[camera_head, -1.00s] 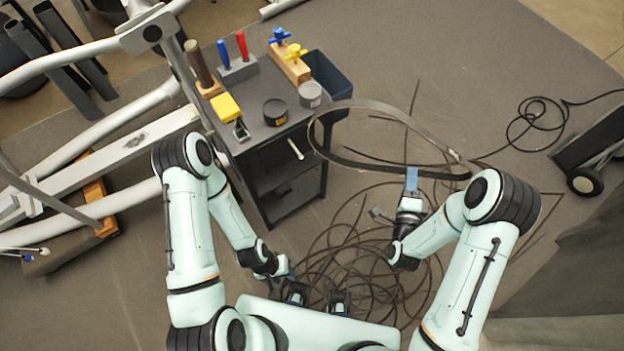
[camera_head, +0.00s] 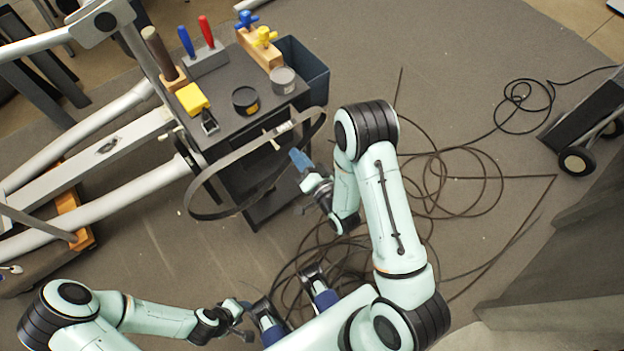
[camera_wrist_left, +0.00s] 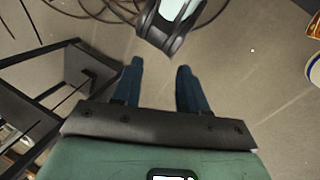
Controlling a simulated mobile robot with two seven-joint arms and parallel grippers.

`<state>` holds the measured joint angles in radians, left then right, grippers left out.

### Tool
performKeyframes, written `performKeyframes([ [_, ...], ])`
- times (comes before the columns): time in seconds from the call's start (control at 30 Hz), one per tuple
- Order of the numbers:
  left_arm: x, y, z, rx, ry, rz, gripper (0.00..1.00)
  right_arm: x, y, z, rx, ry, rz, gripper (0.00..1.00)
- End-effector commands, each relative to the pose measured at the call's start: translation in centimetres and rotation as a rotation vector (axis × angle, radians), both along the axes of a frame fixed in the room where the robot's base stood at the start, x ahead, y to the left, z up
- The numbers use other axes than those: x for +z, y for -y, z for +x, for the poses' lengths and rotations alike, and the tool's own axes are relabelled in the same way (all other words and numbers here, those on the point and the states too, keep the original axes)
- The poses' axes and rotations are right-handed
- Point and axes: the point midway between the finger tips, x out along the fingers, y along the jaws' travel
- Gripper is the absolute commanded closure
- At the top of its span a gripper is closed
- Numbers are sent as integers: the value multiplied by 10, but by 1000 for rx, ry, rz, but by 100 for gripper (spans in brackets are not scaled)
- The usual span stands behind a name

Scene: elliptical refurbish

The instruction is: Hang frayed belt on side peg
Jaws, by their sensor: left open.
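The frayed belt (camera_head: 222,214) is a large dark loop with a pale patch on its far strand. It hangs in the air over the near side of the tool cart (camera_head: 262,210). My right gripper (camera_head: 297,158), with blue fingertips, appears shut on the belt's near strand. A pale side peg (camera_head: 271,141) sticks out from the cart's edge, close to the belt's far strand; I cannot tell whether the belt is around it or touching it. My left gripper (camera_head: 240,306) is low at the front left. In the left wrist view its blue fingers (camera_wrist_left: 160,85) are apart and empty.
A pale frame (camera_head: 110,150) stands left. Cables (camera_head: 450,170) lie on the floor.

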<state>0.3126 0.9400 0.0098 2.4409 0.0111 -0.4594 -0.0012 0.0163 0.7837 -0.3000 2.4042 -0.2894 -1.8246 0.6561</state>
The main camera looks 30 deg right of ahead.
Motion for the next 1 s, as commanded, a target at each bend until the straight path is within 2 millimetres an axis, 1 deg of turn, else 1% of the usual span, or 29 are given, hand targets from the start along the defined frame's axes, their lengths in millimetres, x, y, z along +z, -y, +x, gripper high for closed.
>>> performKeyframes([
  [0.03, -23, -3, 6, 8, 21, 9, 57, -21, 6, -4, 5, 5, -152, 100],
  [0.2, -61, -12, 27, 32, 85, 35, 57, -56, 26, -14, 20, 30, -668, 100],
  [0.3, -86, -18, 41, 46, 121, 52, 57, -80, 38, -19, 25, 44, -908, 100],
  [0.4, -104, -22, 52, 57, 151, 64, 57, -97, 47, -22, 30, 55, -1057, 100],
  [0.5, -113, -25, 60, 64, 171, 73, 57, -105, 52, -24, 31, 63, -1132, 100],
  [0.67, -115, -27, 64, 68, 181, 77, 57, -107, 54, -25, 33, 70, -1174, 100],
  [0.77, -114, -27, 64, 68, 181, 77, 57, -106, 54, -22, 34, 71, -1175, 100],
  [1.0, -114, -27, 64, 68, 181, 76, 57, -107, 52, -8, 34, 71, -1172, 100],
])
